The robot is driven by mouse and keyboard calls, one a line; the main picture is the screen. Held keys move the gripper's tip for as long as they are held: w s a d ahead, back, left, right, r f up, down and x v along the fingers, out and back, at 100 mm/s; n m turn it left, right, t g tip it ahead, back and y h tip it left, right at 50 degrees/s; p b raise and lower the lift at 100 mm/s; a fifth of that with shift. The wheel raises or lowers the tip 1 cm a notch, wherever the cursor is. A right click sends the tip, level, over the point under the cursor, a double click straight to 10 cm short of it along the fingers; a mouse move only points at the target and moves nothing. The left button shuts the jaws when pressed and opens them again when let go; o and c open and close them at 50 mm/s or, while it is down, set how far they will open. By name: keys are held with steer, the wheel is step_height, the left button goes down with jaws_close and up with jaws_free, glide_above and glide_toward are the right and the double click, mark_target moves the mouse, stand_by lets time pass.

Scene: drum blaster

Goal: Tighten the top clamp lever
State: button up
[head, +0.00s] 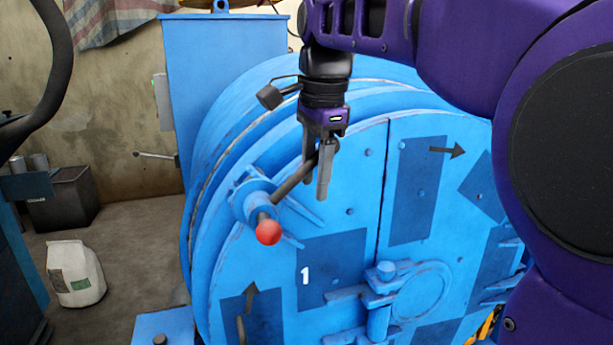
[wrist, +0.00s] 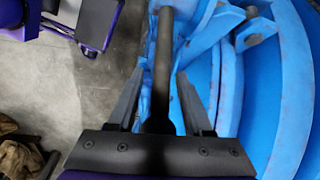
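The top clamp lever (head: 291,186) is a dark bar on the upper left of the round blue drum door (head: 345,225). It slants from a red ball knob (head: 268,232) at its lower left up to my gripper, passing through a blue clamp hub (head: 250,203). My gripper (head: 315,186) points down at the bar's upper end. In the wrist view the lever (wrist: 164,50) runs between the two fingers of my gripper (wrist: 160,73), with a gap on each side. The gripper is open around the bar. The knob is not visible in the wrist view.
My purple arm covers the right side of the head view. A hinge-like blue bracket (head: 380,300) stands out from the door's lower middle. A white bag (head: 75,275) and a dark box (head: 65,197) stand on the floor at left.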

steer(key=c, duration=0.7)
jaws_close()
steer(key=shift+r, duration=0.1)
stand_by(0.5)
